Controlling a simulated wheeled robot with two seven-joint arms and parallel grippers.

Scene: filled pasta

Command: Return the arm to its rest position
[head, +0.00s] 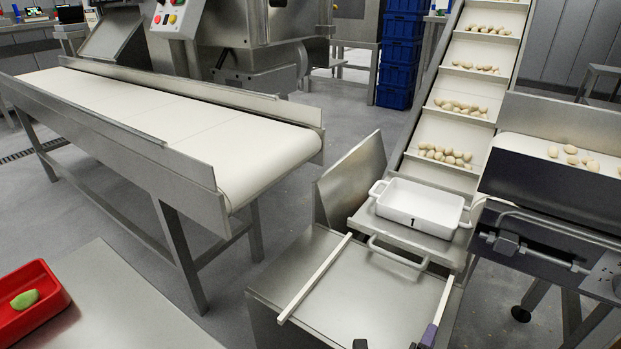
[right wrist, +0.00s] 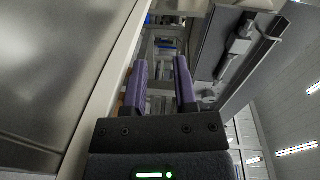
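My right gripper (head: 394,341) shows at the bottom edge of the head view, in front of the steel table with white rails. Only its purple and dark fingertips are visible there. In the right wrist view its two purple fingers (right wrist: 162,85) stand apart with nothing between them, so it is open and empty. The rest of the right arm is out of the head view. My left gripper and left arm are in neither view.
A white tray (head: 419,207) marked 1 sits at the foot of an inclined conveyor (head: 437,128) carrying pasta pieces. A flat conveyor (head: 150,103) stands left. A red tray (head: 42,318) holds a green piece (head: 25,299). Steel rail table (head: 360,295) is clear.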

